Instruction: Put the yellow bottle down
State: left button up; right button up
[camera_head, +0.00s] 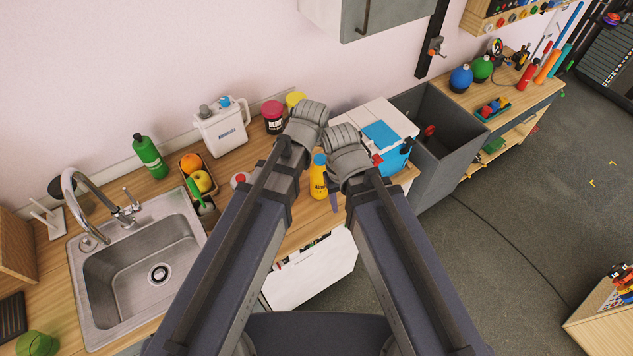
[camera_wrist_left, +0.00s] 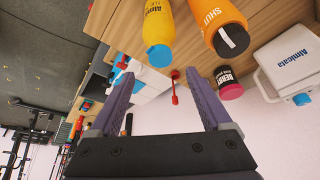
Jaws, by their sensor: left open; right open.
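The yellow bottle (camera_head: 318,182) with a blue cap is upright at the front of the wooden counter in the head view, between my two wrists. It also shows in the left wrist view (camera_wrist_left: 158,25), beyond my left fingers and not between them. My left gripper (camera_wrist_left: 160,74) is open with nothing between its fingers; in the head view its fingers are mostly hidden by the arm. My right gripper (camera_head: 337,196) is open just right of the bottle. One of its fingers shows close to the bottle; whether they touch I cannot tell.
An orange bottle (camera_wrist_left: 217,22) stands beside the yellow one. A pink jar (camera_head: 273,116), a white jug (camera_head: 220,127) and a fruit tray (camera_head: 209,184) stand on the counter. The sink (camera_head: 130,268) is at left, a white-and-blue box (camera_head: 362,116) at right.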

aim_at(320, 159)
pick_arm(q)
jog(key=b+x, duration=0.2)
jog(key=shift+a+f, duration=0.15)
jog(key=shift+f, duration=0.15)
jog(key=shift+f, duration=0.15)
jog(key=b+x, duration=0.4)
jog(key=shift+s, duration=0.2)
jog(key=shift+w+f+b, duration=0.25)
jog(key=shift+f+b, duration=0.2)
jog(key=shift+f, duration=0.05)
jog(key=shift+r, duration=0.1)
jog(key=shift+c, duration=0.3)
grip_shut()
